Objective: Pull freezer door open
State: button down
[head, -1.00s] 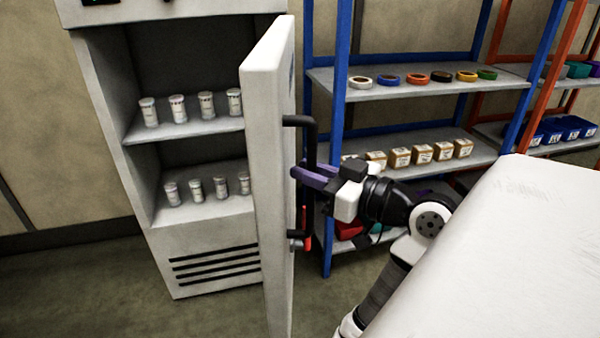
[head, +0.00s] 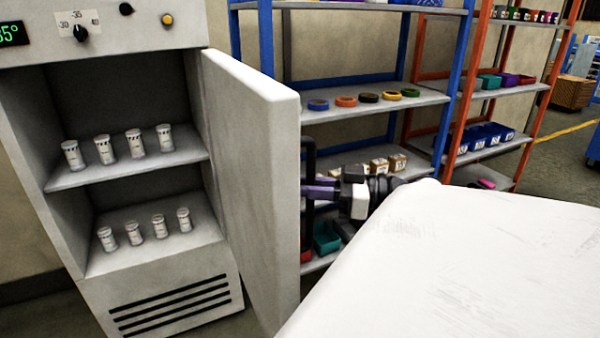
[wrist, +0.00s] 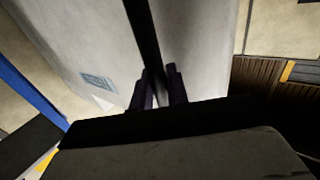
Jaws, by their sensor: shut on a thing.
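The freezer (head: 150,262) stands at the left in the head view. Its white door (head: 255,170) is swung wide open, its edge turned towards me, and the shelves inside show. The black door handle (head: 309,165) is on the door's outer face, partly hidden behind the door edge. My gripper (head: 310,188) is at the handle with its purple fingers closed around the bar. In the wrist view, the dark handle bar (wrist: 143,40) runs down between the fingers (wrist: 158,88), against the pale door face (wrist: 95,45).
White containers (head: 118,148) stand on two shelves inside the freezer. A blue-framed rack (head: 380,108) with tape rolls and small boxes is behind the door. An orange-framed rack (head: 505,90) stands further right. A large white surface (head: 450,270) fills the lower right.

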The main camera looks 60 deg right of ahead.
jog(key=shift+s+d, duration=0.15)
jog(key=c, duration=1.4)
grip_release()
jog(key=shift+c, duration=0.2)
jog(key=b+v, duration=0.4)
jog(key=v, duration=0.9)
jog(key=shift+s, duration=0.4)
jog(key=shift+d, duration=0.15)
